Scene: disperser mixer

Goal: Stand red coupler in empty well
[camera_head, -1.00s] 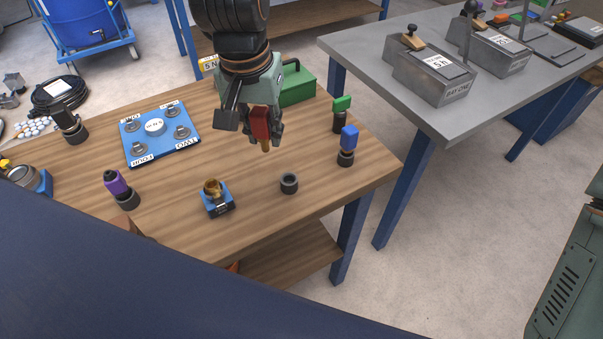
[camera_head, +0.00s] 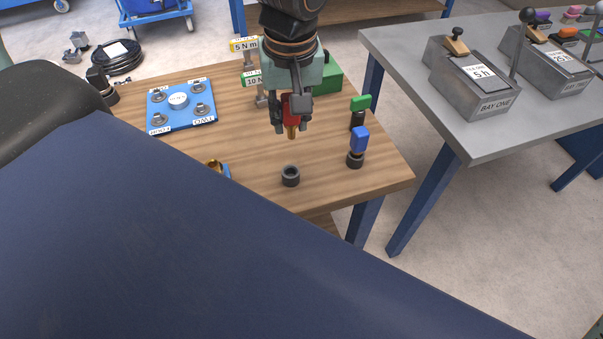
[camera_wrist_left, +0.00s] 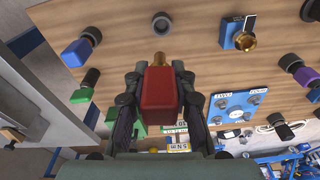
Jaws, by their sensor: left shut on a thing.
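My left gripper (camera_head: 290,122) is shut on the red coupler (camera_head: 291,107). The coupler hangs above the wooden table with its brass tip pointing down; its red body also fills the middle of the left wrist view (camera_wrist_left: 160,92). The empty well (camera_head: 290,176), a short dark ring, stands on the table below and in front of the gripper. It also shows in the left wrist view (camera_wrist_left: 161,22), just beyond the brass tip. The coupler is apart from the well. My right gripper is not in view.
A blue coupler (camera_head: 360,140) and a green coupler (camera_head: 361,103) stand in dark wells to the right. A blue plate (camera_head: 181,122) with several studs lies at the left. A brass fitting (camera_head: 214,165) is partly hidden at the front. A grey bench (camera_head: 440,130) stands at right.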

